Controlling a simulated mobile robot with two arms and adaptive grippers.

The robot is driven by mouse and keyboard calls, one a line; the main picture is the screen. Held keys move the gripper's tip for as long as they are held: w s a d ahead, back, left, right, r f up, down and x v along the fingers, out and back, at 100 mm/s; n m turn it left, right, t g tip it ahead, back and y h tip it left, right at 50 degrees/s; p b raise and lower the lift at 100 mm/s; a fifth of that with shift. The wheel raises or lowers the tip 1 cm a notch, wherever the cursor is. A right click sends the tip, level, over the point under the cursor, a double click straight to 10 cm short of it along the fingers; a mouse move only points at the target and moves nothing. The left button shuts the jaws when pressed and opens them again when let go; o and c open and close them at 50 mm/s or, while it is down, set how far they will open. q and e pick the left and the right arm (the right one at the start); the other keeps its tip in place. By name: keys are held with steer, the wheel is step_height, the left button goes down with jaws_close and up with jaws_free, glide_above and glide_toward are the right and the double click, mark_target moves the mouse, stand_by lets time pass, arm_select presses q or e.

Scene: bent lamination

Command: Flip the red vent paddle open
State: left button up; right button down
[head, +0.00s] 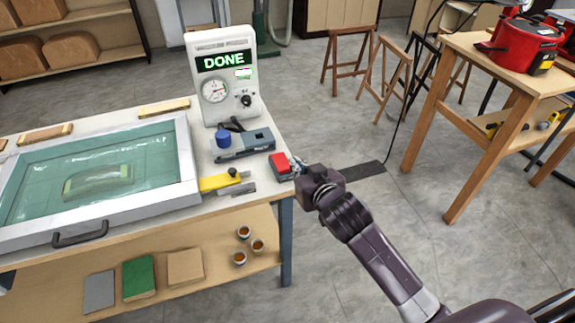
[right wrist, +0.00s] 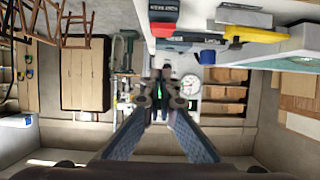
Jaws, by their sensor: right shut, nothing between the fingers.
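The red vent paddle (head: 280,163) is on a small dark base at the front right corner of the workbench. A red part also shows near the top of the upside-down right wrist view (right wrist: 163,29). I cannot tell from its tilt whether it is open. My right gripper (head: 299,166) is just right of the paddle at the bench edge, shut and empty. Its fingertips (right wrist: 164,78) meet in the right wrist view, with the red part apart from them. The gripper's body hides part of the base's right side. My left gripper is not in view.
A framed press with a green sheet (head: 120,160) fills the bench's left side. A white control unit (head: 222,75) reading DONE stands behind. A grey tool (head: 243,145), blue cap (head: 223,139) and yellow tool (head: 222,181) lie near the paddle.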

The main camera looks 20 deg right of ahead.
mark_target(281, 162)
steer(key=p+x, duration=0.1)
steer(key=x, duration=0.6)
steer(key=shift+w+f, duration=0.1)
steer(key=shift+w, duration=0.3)
step_height(281, 162, down, 3)
steer(key=shift+s+f, duration=0.15)
steer(key=shift+f, duration=0.05)
steer(key=shift+s+f+p, duration=0.1)
steer(key=shift+f+p, duration=0.2)
steer(key=shift+f, duration=0.1)
